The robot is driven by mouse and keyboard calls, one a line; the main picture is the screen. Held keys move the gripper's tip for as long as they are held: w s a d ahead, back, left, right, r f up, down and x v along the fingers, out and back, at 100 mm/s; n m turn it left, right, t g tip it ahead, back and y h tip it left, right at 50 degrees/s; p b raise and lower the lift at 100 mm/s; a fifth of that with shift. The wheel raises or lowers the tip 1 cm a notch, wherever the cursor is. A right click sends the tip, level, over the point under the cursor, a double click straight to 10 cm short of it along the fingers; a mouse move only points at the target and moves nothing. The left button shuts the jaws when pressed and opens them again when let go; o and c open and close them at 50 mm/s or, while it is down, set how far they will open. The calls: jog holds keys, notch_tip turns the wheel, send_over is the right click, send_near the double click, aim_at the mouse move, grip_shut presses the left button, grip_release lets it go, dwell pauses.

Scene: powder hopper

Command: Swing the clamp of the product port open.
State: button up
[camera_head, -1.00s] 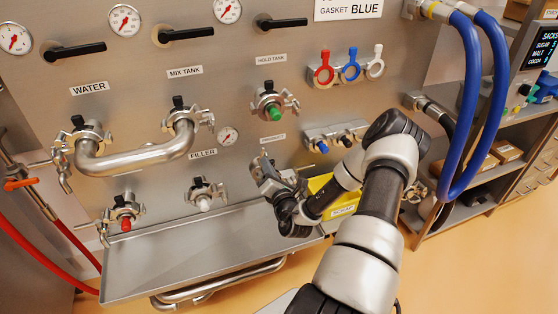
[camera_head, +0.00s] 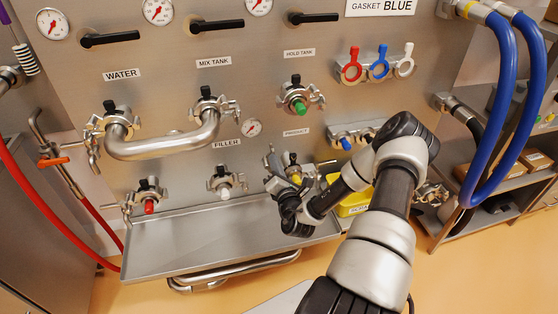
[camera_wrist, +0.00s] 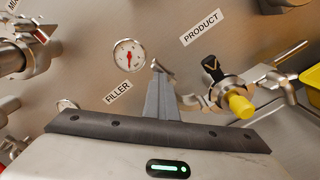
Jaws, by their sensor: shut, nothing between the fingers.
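The product port (camera_head: 293,160) is on the steel panel under the PRODUCT label, partly hidden by my gripper in the head view. In the wrist view the port (camera_wrist: 228,88) shows clearly, with a yellow plug (camera_wrist: 240,105), a black knob above it and a metal clamp (camera_wrist: 212,96) around it. Clamp hardware sticks out on both sides, and the clamp looks closed. My gripper (camera_wrist: 160,72) is shut and empty. Its fingers point at the panel just left of the clamp, with a visible gap in the wrist view. In the head view my gripper (camera_head: 269,150) is left of the port.
The filler port (camera_head: 225,182) with a white plug is to the left. A hold tank port (camera_head: 295,98) with a green plug is above. A steel tray (camera_head: 220,240) lies below and a yellow bin (camera_head: 354,202) to the right. A gauge (camera_wrist: 128,55) is near the fingers.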

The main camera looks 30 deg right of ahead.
jog(key=shift+o, duration=1.2)
jog(key=shift+w+d+r, duration=0.1)
jog(key=shift+w+r, duration=0.1)
jog(key=shift+w, duration=0.1)
jog(key=p+v, duration=0.3)
jog(key=v, duration=0.5)
jog(key=shift+s+f, duration=0.2)
jog(key=shift+f, duration=0.15)
